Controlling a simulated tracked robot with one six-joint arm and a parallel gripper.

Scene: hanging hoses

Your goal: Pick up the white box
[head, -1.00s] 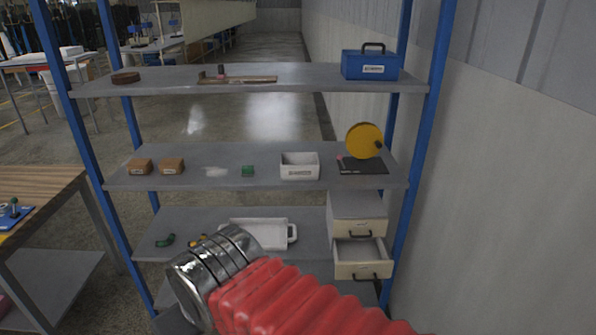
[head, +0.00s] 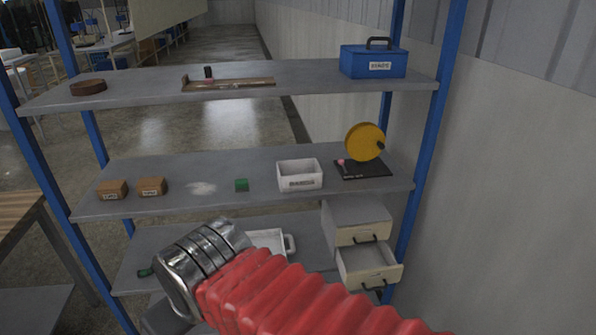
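A small open white box (head: 299,183) with a label on its front stands on the middle shelf, right of the centre. My arm, with a red ribbed sleeve and a metal wrist, reaches in from the lower right. The wrist is in front of the lower shelf, below and left of the white box and apart from it. Only a dark part of my gripper (head: 166,318) shows at the lower left of the wrist; its fingertips cannot be made out.
A green block (head: 242,185) and two brown boxes (head: 152,187) stand left of the white box. A yellow disc on a black base (head: 364,170) stands right of it. Below are a white tray (head: 268,238) and a drawer unit (head: 358,213) with its lower drawer open. Blue posts (head: 428,130) flank the shelves.

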